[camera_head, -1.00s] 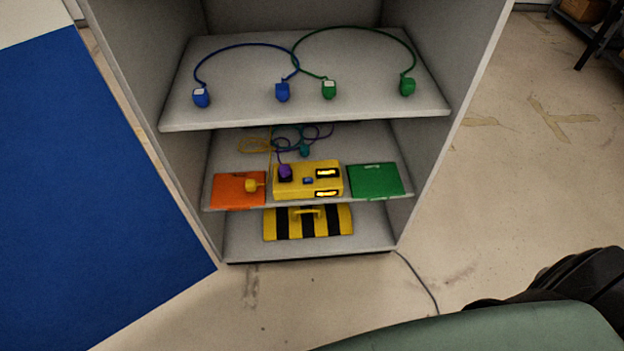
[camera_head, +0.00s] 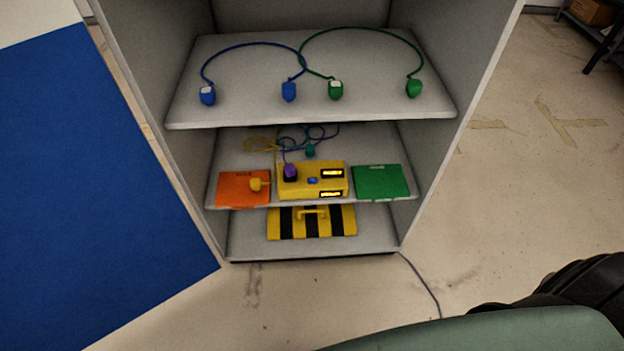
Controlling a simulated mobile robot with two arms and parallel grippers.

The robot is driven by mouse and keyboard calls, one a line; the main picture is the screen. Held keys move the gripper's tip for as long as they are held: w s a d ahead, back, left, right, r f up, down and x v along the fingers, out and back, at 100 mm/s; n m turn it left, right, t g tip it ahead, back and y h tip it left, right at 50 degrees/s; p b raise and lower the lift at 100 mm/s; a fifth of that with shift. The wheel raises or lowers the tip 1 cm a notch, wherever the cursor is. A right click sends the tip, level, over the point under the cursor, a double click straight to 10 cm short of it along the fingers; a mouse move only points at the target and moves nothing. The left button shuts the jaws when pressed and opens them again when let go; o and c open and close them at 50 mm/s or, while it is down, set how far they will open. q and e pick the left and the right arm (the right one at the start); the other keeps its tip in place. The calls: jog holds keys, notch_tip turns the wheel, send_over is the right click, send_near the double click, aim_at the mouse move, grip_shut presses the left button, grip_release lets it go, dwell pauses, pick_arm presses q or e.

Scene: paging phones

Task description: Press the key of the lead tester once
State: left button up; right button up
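The lead tester is a yellow box (camera_head: 306,193) on the middle shelf of the grey cabinet. It has a small blue key (camera_head: 312,181) on its top and two lit displays at its right side. A purple plug (camera_head: 290,171) stands at the left of its top, with a purple lead behind it. Neither of my grippers shows in the head view.
On the middle shelf (camera_head: 230,150), an orange panel (camera_head: 232,187) with a yellow plug (camera_head: 256,184) lies left of the tester, and a green panel (camera_head: 381,183) right. Blue (camera_head: 289,92) and green (camera_head: 336,90) leads lie on the shelf above. A yellow-black striped case (camera_head: 336,222) sits below.

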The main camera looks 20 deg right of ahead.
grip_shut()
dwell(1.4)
